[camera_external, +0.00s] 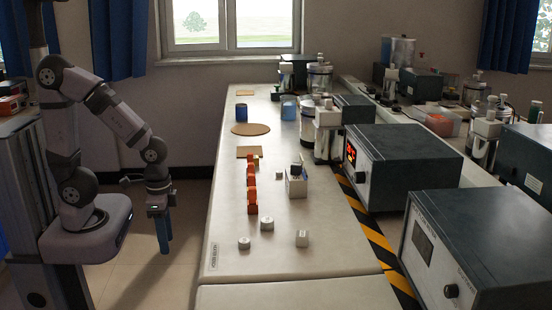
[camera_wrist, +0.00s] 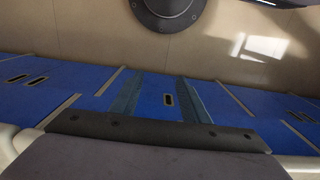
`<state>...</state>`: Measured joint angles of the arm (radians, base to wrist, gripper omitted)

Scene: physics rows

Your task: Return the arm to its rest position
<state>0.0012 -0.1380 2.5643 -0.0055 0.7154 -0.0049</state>
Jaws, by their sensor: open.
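My gripper (camera_external: 162,232) hangs at the end of my arm at the left of the external view. It points down, left of the white table (camera_external: 225,240) and clear of it, above the floor. In the wrist view my gripper (camera_wrist: 158,92) shows as two dark blue fingers set apart with nothing between them. The arm is folded near its base, with the elbow raised and the forearm sloping down to the right.
The table carries a row of orange pieces (camera_external: 252,190), small white blocks (camera_external: 302,238), a blue cup (camera_external: 241,111) and a round board (camera_external: 250,129). Boxy instruments (camera_external: 400,160) stand to the right. Floor between arm and table is free.

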